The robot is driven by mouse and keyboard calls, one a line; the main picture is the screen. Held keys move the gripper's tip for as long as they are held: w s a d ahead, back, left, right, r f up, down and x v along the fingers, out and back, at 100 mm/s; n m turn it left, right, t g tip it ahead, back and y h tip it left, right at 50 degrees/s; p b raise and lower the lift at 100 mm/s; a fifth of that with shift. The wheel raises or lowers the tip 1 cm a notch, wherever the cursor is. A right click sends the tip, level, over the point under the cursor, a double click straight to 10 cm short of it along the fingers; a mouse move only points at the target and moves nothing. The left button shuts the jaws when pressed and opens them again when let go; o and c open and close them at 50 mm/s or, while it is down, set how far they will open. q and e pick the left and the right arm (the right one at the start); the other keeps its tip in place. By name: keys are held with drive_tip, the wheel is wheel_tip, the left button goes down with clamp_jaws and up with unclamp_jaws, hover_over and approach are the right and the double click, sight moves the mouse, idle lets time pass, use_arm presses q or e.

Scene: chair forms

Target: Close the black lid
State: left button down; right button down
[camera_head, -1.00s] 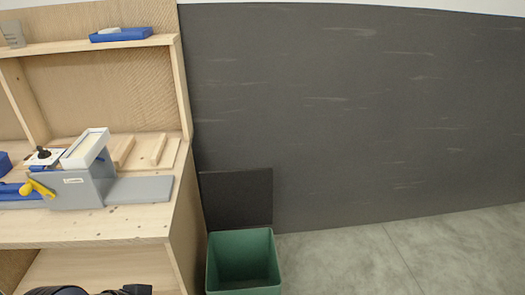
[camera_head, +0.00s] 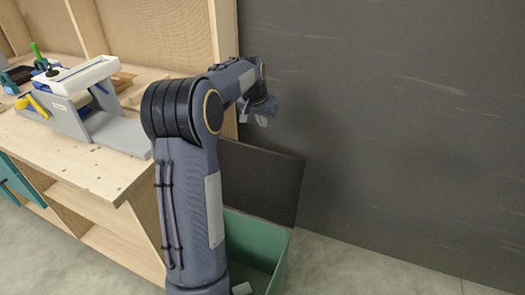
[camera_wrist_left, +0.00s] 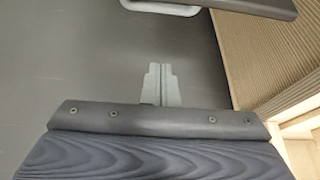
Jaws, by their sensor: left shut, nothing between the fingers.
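The black lid (camera_head: 265,182) stands open, leaning back behind the green bin (camera_head: 272,238), against the dark wall. The bin's top is uncovered, and my arm hides its left part. My left gripper (camera_head: 262,117) is shut and empty, above the lid's top edge and apart from it in the head view. In the left wrist view my closed fingers (camera_wrist_left: 160,85) show against a plain dark surface; I cannot tell whether that is the lid or the wall. My right gripper is not in view.
A wooden workbench (camera_head: 85,165) stands to the left, close beside the bin. It carries a grey and white device (camera_head: 85,95) with a yellow handle. The dark wall (camera_head: 400,110) closes off the back. Grey floor (camera_head: 350,270) is free to the right of the bin.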

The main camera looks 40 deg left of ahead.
use_arm(q)
wheel_tip(320, 180, down, 10)
drive_tip(key=b, duration=0.1)
drive_tip(key=shift+w+a+b, duration=0.2)
drive_tip(key=shift+a+b, duration=0.1)
idle(0.3)
